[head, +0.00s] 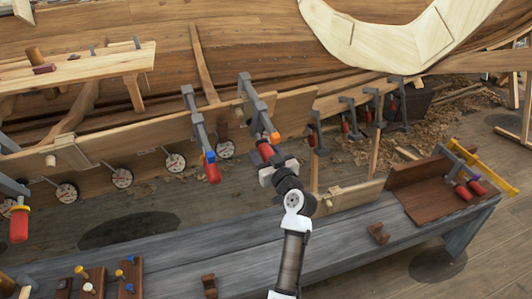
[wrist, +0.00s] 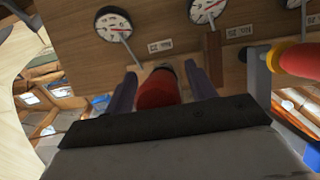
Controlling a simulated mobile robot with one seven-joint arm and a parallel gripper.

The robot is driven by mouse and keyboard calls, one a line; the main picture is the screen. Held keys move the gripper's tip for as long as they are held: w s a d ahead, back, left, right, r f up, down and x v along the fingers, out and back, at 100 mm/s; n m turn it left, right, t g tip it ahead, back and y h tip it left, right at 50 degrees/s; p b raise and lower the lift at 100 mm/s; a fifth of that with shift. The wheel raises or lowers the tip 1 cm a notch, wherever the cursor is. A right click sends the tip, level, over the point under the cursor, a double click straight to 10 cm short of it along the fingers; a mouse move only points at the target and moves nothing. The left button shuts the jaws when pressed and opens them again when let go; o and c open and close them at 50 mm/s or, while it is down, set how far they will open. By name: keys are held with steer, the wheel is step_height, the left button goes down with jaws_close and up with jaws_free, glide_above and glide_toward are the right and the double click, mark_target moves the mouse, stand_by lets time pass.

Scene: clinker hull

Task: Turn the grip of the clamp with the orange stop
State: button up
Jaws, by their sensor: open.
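The clamp with the orange stop (head: 275,137) hangs on the plank in the middle of the head view, its grey bar (head: 257,104) slanting down to the right. Its red grip (head: 265,150) sits below the stop, at the end of my arm. My gripper (head: 270,163) is at this grip. In the wrist view, a red grip (wrist: 158,90) lies between the two dark, open fingers of my gripper (wrist: 162,85). The fingers stand on either side of it, and whether they touch it is unclear. The wrist view does not show the orange stop.
A clamp with a blue stop and red grip (head: 212,173) hangs to the left; one with a yellow stop (head: 19,222) hangs at far left. Dial gauges (head: 175,162) line the plank. A grey bench (head: 230,250) runs below. Another red grip (wrist: 299,60) is right in the wrist view.

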steer(key=shift+c, duration=0.4)
steer(key=c, duration=0.9)
steer(key=shift+b, duration=0.35)
steer(key=shift+f+m+g+y+b, duration=0.1)
steer(key=shift+m+g+y+b, duration=0.3)
steer(key=shift+m+y+b, duration=0.6)
steer(key=m+y+b, duration=0.2)
steer(key=b, duration=0.1)
steer(key=shift+a+m+g, duration=0.1)
steer(key=shift+m+g, duration=0.2)
steer(key=shift+g, duration=0.1)
steer(key=shift+s+m+y+b, duration=0.1)
steer(key=shift+m+y+b, duration=0.8)
steer(key=shift+m, duration=0.3)
steer(key=shift+r+m+y+b, duration=0.2)
steer(key=shift+m+y+b, duration=0.5)
steer(key=shift+m, duration=0.5)
